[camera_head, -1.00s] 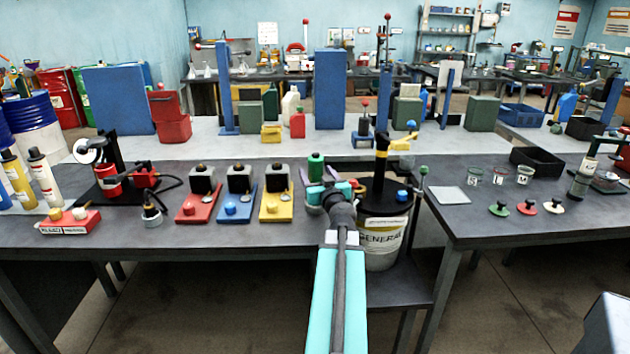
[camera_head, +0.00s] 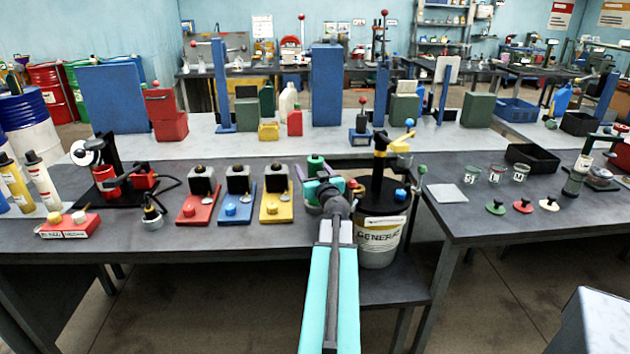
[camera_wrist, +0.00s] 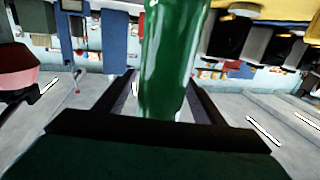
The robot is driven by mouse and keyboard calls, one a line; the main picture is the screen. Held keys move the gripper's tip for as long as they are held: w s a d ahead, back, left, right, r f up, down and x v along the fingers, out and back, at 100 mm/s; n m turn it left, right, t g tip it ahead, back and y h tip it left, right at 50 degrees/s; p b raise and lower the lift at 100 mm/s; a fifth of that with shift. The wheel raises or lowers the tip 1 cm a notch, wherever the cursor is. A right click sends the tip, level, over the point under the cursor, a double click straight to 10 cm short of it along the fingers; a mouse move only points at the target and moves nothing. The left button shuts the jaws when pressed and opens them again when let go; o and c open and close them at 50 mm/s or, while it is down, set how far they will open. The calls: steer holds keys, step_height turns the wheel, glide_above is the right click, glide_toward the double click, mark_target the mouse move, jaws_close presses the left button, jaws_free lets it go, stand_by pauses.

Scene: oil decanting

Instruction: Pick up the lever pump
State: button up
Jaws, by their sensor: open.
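A glossy green cylinder (camera_wrist: 172,50) rises between the two dark fingers of my gripper (camera_wrist: 160,92) in the wrist view. In the head view, its green top (camera_head: 316,163) shows just beyond my gripper (camera_head: 325,183), at the table's right end. The fingers are open on either side of it, and I cannot tell if they touch it. My wrist hides its lower part. I cannot tell if this is the lever pump. A black column with a yellow band and yellow spout (camera_head: 379,165) stands in the white pail (camera_head: 380,240), close right of my gripper.
Red (camera_head: 187,216), blue (camera_head: 234,214) and yellow (camera_head: 274,213) stations stand left of my gripper. A tall blue panel (camera_head: 327,90) is behind. The right table (camera_head: 465,222) holds cups and coloured knobs. A gap separates the tables, with the pail on a lower shelf.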

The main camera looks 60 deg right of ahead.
steer(key=shift+c, duration=0.4)
steer(key=c, duration=1.4)
steer(key=shift+r, duration=0.2)
steer(key=s+a+r+b, duration=0.1)
steer(key=s+b, duration=0.3)
steer(key=s, duration=0.1)
steer(key=s+a+r+b, duration=0.2)
steer(key=s+b, duration=0.2)
steer(key=b, duration=0.1)
steer(key=s+a+r+b, duration=0.1)
steer(key=s+a+b, duration=0.1)
steer(key=s+b, duration=0.2)
steer(key=shift+s+a+r+b, duration=0.1)
steer(key=shift+s+r+b, duration=0.1)
steer(key=shift+s, duration=0.25)
steer(key=shift+s+r+b, duration=0.1)
steer(key=shift+s+b, duration=0.1)
steer(key=shift+s, duration=0.2)
steer(key=shift+s+a, duration=0.1)
steer(key=shift+s, duration=0.05)
